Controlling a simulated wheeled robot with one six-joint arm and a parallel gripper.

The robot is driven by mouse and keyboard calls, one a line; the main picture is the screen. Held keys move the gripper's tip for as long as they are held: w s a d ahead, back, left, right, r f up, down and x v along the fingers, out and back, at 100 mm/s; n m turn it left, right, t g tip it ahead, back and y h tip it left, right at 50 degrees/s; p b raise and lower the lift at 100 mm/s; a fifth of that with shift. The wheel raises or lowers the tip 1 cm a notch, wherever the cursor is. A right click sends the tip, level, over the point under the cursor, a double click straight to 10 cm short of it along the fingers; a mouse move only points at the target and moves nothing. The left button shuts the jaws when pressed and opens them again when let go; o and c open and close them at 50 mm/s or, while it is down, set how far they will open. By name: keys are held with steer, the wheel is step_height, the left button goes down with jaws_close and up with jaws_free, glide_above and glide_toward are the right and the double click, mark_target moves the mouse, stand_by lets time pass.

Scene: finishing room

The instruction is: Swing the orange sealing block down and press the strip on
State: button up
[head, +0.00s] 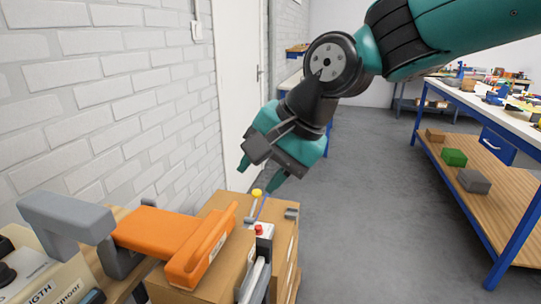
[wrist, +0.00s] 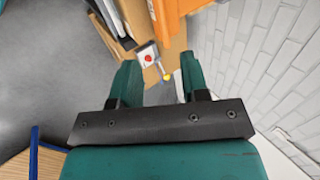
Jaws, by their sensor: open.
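The orange sealing block (head: 178,237) is hinged on a grey bracket at the lower left of the head view and reaches out over cardboard boxes. It also shows at the top of the wrist view (wrist: 168,18). My gripper (head: 259,174) hangs tilted beyond and above the block's free end. It is open and empty, apart from the block. The yellow knob also shows in the head view (head: 257,193). I cannot make out the strip for certain.
A red button (head: 259,230) sits on a small pale housing beside the block. A white brick wall (head: 100,90) runs close on the left. A blue-framed workbench (head: 480,170) stands at the right. The grey floor (head: 370,210) between is clear.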

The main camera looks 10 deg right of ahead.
steer(key=v, duration=0.2)
steer(key=shift+s+d+r, duration=0.1)
steer(key=shift+d+r, duration=0.05)
steer(key=shift+r, duration=0.1)
steer(key=s+d+f+n+g+p, duration=0.1)
steer(key=s+d+f+n, duration=0.1)
steer(key=s+n, duration=0.4)
steer(key=s+d+f+n+g+h+p, duration=0.1)
steer(key=s+d+f+n+g, duration=0.1)
steer(key=s+n, duration=0.5)
steer(key=shift+s+d+f, duration=0.7)
steer(key=shift+s+f, duration=0.1)
steer(key=shift+s, duration=0.15)
